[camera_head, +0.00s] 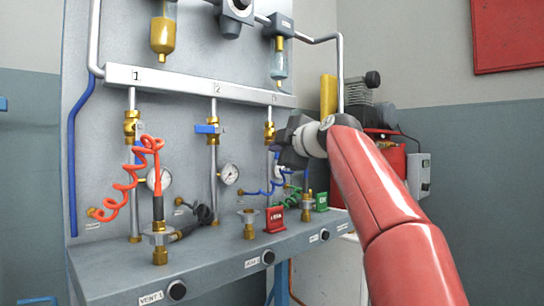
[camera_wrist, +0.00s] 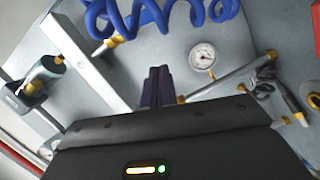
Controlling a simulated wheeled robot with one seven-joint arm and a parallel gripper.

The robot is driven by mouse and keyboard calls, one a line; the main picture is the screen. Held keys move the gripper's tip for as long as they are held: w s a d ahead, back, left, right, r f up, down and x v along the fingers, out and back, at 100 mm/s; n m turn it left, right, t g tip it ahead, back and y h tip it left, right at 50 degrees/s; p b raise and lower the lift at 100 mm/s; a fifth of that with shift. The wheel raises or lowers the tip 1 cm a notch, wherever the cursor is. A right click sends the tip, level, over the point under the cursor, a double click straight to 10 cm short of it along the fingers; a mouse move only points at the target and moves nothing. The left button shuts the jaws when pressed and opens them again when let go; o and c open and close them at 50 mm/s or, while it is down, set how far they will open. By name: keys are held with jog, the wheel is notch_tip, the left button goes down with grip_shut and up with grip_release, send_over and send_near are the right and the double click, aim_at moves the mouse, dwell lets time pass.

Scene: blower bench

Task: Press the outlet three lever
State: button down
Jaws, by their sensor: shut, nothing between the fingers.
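The third outlet's brass valve (camera_head: 269,131) is on the panel under the label 3 in the head view. Its lever cannot be made out; my gripper and wrist cover the area just right of the valve. My gripper (camera_wrist: 155,84) shows in the wrist view with its two dark fingers together and nothing between them. In the head view the dark gripper body is in front of the panel, right of the third valve. I cannot tell whether the fingertips touch anything.
Outlet two's blue lever (camera_head: 207,129) sticks out left of its valve. A red coiled hose (camera_head: 125,190) hangs at outlet one. A blue coiled hose (camera_wrist: 165,14) and a round gauge (camera_wrist: 202,57) are near my fingers. The bench shelf (camera_head: 215,257) carries brass fittings and a red block (camera_head: 275,220).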

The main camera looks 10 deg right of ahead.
jog(key=v, duration=0.5)
jog(key=shift+a, duration=0.1)
dwell(0.3)
